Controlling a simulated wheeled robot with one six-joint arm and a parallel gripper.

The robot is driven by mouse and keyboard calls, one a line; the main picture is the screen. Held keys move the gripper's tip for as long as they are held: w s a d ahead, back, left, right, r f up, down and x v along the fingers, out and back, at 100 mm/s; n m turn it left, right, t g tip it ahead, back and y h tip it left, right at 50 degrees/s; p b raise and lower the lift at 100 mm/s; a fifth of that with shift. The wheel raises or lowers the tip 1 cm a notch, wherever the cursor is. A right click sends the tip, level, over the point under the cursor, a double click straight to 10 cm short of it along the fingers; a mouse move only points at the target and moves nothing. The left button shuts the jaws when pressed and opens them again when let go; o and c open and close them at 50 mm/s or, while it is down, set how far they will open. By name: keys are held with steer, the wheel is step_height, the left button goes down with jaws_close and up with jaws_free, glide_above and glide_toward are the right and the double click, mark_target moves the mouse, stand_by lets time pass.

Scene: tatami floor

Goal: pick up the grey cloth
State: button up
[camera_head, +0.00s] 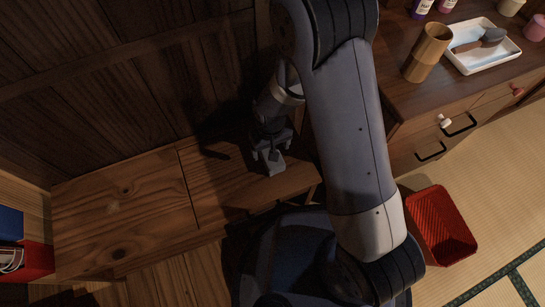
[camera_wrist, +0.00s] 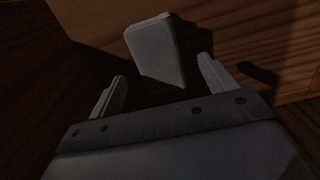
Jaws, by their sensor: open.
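A small, pale grey, block-shaped thing, which I take to be the grey cloth (camera_head: 273,165), is on the wooden surface below my arm. In the wrist view the grey cloth (camera_wrist: 155,45) shows as a smooth tapering shape beyond and between the fingers. My gripper (camera_head: 268,150) points down at it in the head view. In the wrist view my gripper (camera_wrist: 162,68) has its two fingers spread apart, one on each side of the cloth's near end. I cannot tell whether the fingers touch it. The cloth's near end is in dark shadow.
A wooden wall (camera_head: 110,90) rises behind the low wooden bench (camera_head: 125,210). A small dark mark (camera_head: 215,154) lies left of my gripper. At right are a drawer cabinet (camera_head: 455,115), a bamboo cup (camera_head: 428,52), a white tray (camera_head: 478,66) and a red basket (camera_head: 441,225) on tatami.

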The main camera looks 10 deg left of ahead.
step_height(320, 180, down, 5)
steer(key=shift+d+r+b, duration=0.15)
steer(key=shift+b, duration=0.7)
steer(key=shift+c, duration=0.3)
steer(key=c, duration=1.1)
step_height(320, 180, up, 10)
steer(key=p, duration=0.3)
steer(key=shift+r, duration=0.1)
steer(key=o, duration=0.5)
steer(key=shift+c, duration=1.5)
